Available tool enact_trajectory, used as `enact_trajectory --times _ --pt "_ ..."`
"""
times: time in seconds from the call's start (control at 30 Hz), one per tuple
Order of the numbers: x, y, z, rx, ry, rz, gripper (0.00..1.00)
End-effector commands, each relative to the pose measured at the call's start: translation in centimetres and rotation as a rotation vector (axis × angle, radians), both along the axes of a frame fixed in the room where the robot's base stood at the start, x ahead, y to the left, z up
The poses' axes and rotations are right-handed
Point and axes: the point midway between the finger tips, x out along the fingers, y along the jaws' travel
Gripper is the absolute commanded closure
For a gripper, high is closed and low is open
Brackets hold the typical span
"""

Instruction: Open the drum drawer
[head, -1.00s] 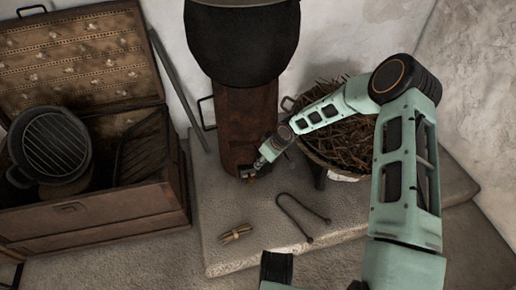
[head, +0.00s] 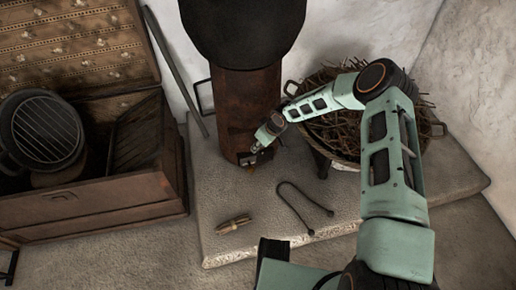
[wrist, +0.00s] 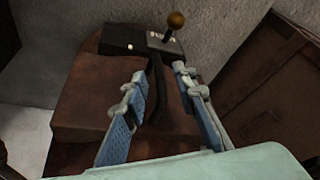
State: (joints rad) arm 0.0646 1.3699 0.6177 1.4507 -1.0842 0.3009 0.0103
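The drum (head: 243,100) is a rusty brown cylinder standing on a stone slab, with a black pot on top. My gripper (head: 253,158) is low at its right front side; in the head view the wrist hides part of the drum there. In the wrist view my gripper (wrist: 158,80) is open, its two blue-grey fingers apart over the rusty drum surface (wrist: 85,95). A dark strip (wrist: 156,88) shows between the fingers; I cannot tell whether either finger touches it. Beyond the fingertips is a small dark plate with a ball knob (wrist: 176,20). I cannot clearly make out the drawer or its opening.
A basket of twigs (head: 345,125) stands close right of the drum. An open chest (head: 85,205) is at left. Tongs (head: 305,207) and a small stick bundle (head: 233,224) lie on the slab (head: 265,232). A rod leans on the wall behind.

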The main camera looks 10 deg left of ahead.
Motion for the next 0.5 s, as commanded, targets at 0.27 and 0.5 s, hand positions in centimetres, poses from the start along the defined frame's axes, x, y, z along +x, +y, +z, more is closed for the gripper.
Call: enact_trajectory --times 0.27,0.5 --pt "0.31 0.54 -1.34 0.000 -0.002 0.001 0.74" --pt "0.29 0.52 -1.31 -0.001 -0.001 0.001 0.80"
